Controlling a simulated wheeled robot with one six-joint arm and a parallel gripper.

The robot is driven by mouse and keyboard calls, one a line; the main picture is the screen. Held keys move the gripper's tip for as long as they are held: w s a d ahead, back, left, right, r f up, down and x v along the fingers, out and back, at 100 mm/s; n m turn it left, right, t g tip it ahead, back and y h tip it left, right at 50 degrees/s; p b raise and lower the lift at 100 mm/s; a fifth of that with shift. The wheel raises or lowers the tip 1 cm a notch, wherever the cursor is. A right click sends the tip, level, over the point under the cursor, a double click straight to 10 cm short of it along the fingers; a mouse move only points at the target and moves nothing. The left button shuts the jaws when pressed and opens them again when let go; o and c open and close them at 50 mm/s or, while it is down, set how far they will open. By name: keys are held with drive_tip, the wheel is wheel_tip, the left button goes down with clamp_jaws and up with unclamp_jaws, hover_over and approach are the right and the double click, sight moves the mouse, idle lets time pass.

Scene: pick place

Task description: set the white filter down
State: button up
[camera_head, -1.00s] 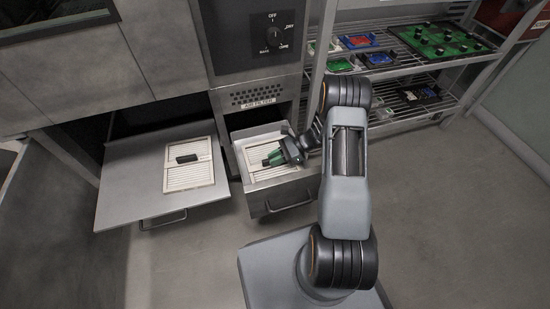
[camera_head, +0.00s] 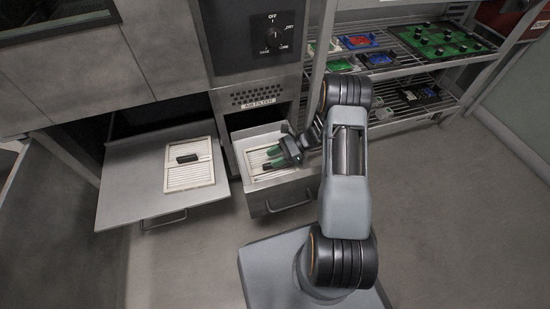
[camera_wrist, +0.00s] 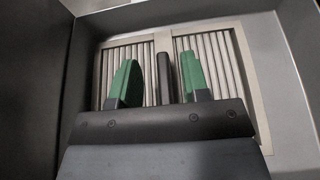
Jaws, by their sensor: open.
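A white filter (camera_wrist: 226,62) with a ribbed face and a dark handle (camera_wrist: 165,75) lies in the open drawer (camera_head: 271,199) under the air filter label. It also shows in the head view (camera_head: 261,157). My gripper (camera_wrist: 160,82) is over this filter, its green fingers open on both sides of the handle, with a gap to each finger. The gripper also shows in the head view (camera_head: 277,153). A second white filter (camera_head: 189,175) with a dark handle lies flat on the pulled-out grey tray to the left. The gripper hides part of the filter in the drawer.
The grey tray (camera_head: 125,185) has bare surface around its filter. The drawer walls stand close around my gripper. A wire shelf (camera_head: 465,72) at the right holds circuit boards and small coloured trays. The floor in front is clear.

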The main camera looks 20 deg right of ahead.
drive_tip(key=p+v, duration=0.3)
drive_tip(key=v, duration=0.9)
drive_tip(key=shift+f, duration=0.1)
